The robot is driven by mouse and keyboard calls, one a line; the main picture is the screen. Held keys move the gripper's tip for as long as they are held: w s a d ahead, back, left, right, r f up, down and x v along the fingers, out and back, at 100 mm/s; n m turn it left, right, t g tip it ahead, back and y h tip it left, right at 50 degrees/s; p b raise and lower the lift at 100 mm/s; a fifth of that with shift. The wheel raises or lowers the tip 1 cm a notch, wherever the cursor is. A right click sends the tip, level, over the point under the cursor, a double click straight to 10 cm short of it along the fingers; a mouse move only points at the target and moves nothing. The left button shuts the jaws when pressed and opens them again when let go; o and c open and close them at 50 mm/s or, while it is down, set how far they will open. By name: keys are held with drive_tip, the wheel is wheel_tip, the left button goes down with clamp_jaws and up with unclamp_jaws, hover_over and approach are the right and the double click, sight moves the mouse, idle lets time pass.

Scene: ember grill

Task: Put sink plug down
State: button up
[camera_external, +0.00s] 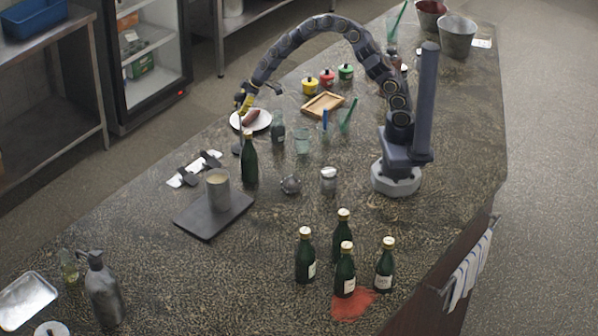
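My gripper (242,106) is at the far left end of my arm, above the left side of the white plate (265,122) that holds a reddish sausage-like item (251,117). The gripper is small and dark with a yellow part, and its fingers are too small to tell open from shut. A thin dark shape (237,148) shows just below it, left of a green bottle; I cannot tell whether it hangs from the gripper or stands on the counter. I cannot make out a sink plug for certain.
A candle-like cylinder (218,189) stands on a dark board (197,224). Several green bottles stand near a red patch (352,307). Open counter lies at the lower middle.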

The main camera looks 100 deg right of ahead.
drive_tip(key=shift+r, duration=0.1)
drive_tip(key=v, duration=1.2)
drive_tip(key=s+a+r+n+g+y, duration=0.15)
drive_tip(key=s+a, duration=0.25)
drive_tip(key=a, duration=0.5)
drive_tip(key=s+a+r+g, duration=0.2)
drive_tip(key=s+a+r, duration=0.15)
drive_tip(key=a, duration=0.65)
drive_tip(key=s+a+m+g+h, duration=0.1)
drive_tip(key=s+a+g, duration=0.1)
drive_tip(key=s, duration=0.9)
drive_tip(key=s+a+m+g+h, duration=0.1)
drive_tip(key=s+a+m+g, duration=0.1)
drive_tip(key=s, duration=0.9)
drive_tip(key=shift+s+a+f+g, duration=0.25)
drive_tip(key=shift+a+g, duration=0.2)
drive_tip(key=shift+a, duration=0.25)
drive_tip(key=shift+h, duration=0.25)
